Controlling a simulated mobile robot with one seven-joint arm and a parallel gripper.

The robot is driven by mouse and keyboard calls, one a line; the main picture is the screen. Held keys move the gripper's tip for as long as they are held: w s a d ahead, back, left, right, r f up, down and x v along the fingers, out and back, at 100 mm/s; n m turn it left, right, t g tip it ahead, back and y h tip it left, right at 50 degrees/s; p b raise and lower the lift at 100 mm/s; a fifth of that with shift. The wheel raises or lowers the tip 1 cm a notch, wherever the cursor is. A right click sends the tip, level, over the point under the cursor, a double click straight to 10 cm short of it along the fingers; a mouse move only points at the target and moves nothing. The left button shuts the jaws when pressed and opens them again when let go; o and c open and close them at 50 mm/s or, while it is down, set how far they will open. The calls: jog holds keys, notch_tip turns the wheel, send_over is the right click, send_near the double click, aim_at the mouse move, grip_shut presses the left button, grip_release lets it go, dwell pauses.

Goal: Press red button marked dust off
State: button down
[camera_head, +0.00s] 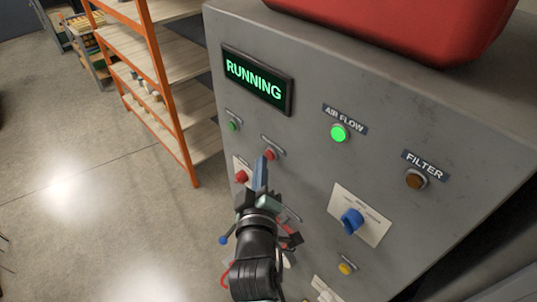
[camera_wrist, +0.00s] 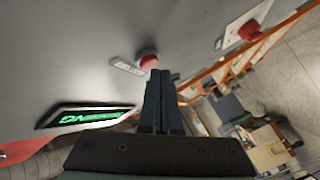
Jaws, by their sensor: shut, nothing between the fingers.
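The small red button (camera_head: 269,154) sits on the grey control panel below the display, with a small label too small to read surely. In the wrist view the red button (camera_wrist: 148,61) shows just beyond my fingertips, beside its pale label (camera_wrist: 127,67). My gripper (camera_head: 262,162) is shut and empty, its fingers pointing at the panel. In the wrist view its fingertips (camera_wrist: 160,76) overlap the button's lower edge; I cannot tell whether they touch it. The display (camera_head: 257,79) reads RUNNING in green.
A larger red button (camera_head: 241,176) on a pale plate is close by at lower left, and a green button (camera_head: 233,126) at upper left. A lit green AIR FLOW lamp (camera_head: 339,133), a dark FILTER lamp (camera_head: 415,180) and a blue knob (camera_head: 351,221) lie right. Orange shelving (camera_head: 160,90) stands left.

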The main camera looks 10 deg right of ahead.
jog(key=shift+w+d, duration=0.2)
jog(key=shift+d, duration=0.1)
dwell(0.6)
jog(key=shift+s+a, duration=0.5)
jog(key=shift+a, duration=0.15)
jog(key=s+a+b, duration=0.1)
jog(key=a, duration=0.1)
jog(key=s+a+b, duration=0.1)
jog(key=s+a, duration=0.1)
dwell(0.5)
dwell(0.5)
